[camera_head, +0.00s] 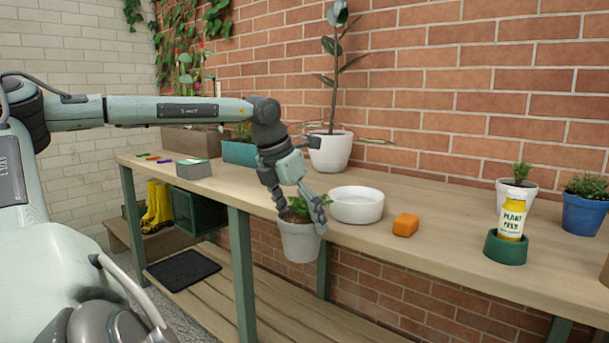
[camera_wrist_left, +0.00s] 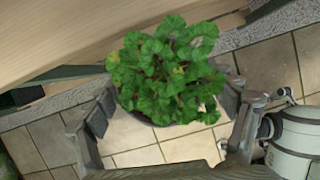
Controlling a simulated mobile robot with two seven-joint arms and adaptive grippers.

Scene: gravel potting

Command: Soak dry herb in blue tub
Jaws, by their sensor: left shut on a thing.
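My left gripper (camera_head: 303,206) is shut on a pale grey pot (camera_head: 299,242) with a leafy green herb (camera_head: 298,207). It holds the pot upright in the air, just off the bench's front edge. In the left wrist view the herb (camera_wrist_left: 165,70) fills the space between the fingers and hides most of the pot. A teal-blue tub (camera_head: 239,153) stands at the back of the bench, partly behind my arm; its inside cannot be made out. My right gripper is in neither view.
A white round bowl (camera_head: 356,205) and an orange block (camera_head: 405,225) sit right of the held pot. A yellow bottle (camera_head: 511,220) stands in a green holder (camera_head: 505,249). White (camera_head: 517,193) and blue (camera_head: 584,214) pots stand far right. A tall plant's white pot (camera_head: 331,152) is behind.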

